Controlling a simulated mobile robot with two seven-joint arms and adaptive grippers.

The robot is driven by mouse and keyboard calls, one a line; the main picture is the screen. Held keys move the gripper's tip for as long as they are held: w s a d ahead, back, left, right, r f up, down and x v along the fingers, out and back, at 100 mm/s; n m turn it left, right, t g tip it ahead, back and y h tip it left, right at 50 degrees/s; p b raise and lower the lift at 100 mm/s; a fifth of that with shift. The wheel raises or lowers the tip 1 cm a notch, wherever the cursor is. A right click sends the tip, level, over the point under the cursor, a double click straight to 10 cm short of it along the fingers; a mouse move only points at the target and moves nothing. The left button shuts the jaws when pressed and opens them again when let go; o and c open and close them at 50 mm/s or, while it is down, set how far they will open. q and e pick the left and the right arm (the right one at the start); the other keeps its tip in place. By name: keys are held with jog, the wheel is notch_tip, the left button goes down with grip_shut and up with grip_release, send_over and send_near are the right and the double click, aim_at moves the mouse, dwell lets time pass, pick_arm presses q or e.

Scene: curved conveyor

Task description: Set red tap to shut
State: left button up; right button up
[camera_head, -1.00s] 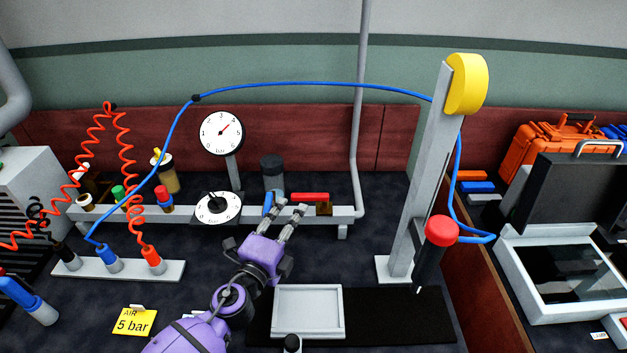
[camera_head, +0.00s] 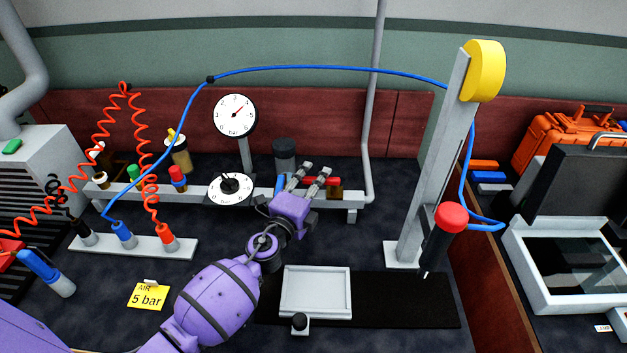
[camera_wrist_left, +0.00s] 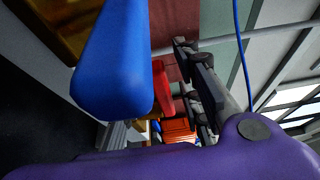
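The red tap has a red handle (camera_head: 334,182) that lies level, pointing left from a brass body (camera_head: 335,193) at the right of the grey rail. Its left part is hidden behind my fingers. My left gripper (camera_head: 316,168) is open in front of it, its two fingers apart and pointing up and away. I cannot tell whether a finger touches the handle. In the left wrist view the red handle (camera_wrist_left: 162,88) shows behind the large blue handle (camera_wrist_left: 112,62), left of my fingers (camera_wrist_left: 200,78). My right gripper is not in view.
The blue handle (camera_head: 280,183) stands close to the left of my fingers. A dial (camera_head: 230,189), a gauge (camera_head: 235,115) and a dark cylinder (camera_head: 284,154) are near. A white tray (camera_head: 317,314) lies below, and a grey post (camera_head: 431,160) stands right.

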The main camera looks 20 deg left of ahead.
pick_arm(q)
grip_shut()
jog(key=n+y, duration=0.1)
jog(key=y, duration=0.1)
jog(key=s+n+y, duration=0.1)
jog(key=y, duration=0.1)
jog(key=shift+s+d+f+n, duration=0.1)
jog(key=shift+d+n, duration=0.2)
jog(key=shift+y, duration=0.3)
jog(key=shift+o, duration=0.6)
grip_release()
jog(key=shift+s, duration=0.1)
